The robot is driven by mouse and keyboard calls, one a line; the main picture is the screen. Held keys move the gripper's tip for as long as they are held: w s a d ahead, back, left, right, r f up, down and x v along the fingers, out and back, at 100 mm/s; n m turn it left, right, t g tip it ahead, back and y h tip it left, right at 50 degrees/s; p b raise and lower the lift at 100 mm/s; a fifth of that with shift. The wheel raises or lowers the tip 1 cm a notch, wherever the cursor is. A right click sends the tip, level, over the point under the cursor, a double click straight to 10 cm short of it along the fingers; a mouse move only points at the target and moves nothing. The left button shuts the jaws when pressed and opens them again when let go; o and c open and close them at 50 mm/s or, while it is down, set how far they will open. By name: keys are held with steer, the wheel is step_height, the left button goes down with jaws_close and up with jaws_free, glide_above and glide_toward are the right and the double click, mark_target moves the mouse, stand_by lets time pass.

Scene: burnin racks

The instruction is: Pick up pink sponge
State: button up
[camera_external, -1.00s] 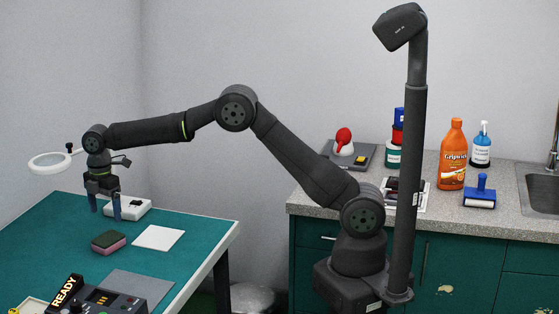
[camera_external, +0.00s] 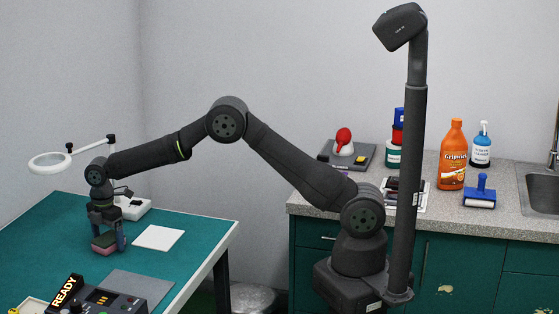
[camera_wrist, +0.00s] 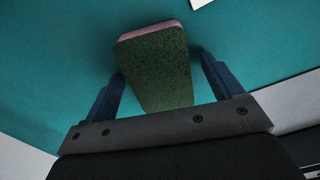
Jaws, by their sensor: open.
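The pink sponge (camera_external: 104,247) has a dark green top layer and a pink lower layer. It lies flat on the teal table. My gripper (camera_external: 107,240) is open, low at the sponge, fingers pointing down. In the wrist view the sponge (camera_wrist: 157,70) shows its green top between the two blue fingers of my gripper (camera_wrist: 155,85). The sponge's near end is hidden behind the gripper body.
A white square sheet (camera_external: 158,238) lies right of the sponge. A white box (camera_external: 133,207) stands behind my gripper. A grey mat (camera_external: 137,287) and a control box with a READY sign (camera_external: 67,290) are at the table's front. A ring magnifier (camera_external: 50,163) stands at left.

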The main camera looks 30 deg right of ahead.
steer(key=c, duration=1.1)
steer(key=shift+o, duration=0.2)
steer(key=shift+r, duration=0.15)
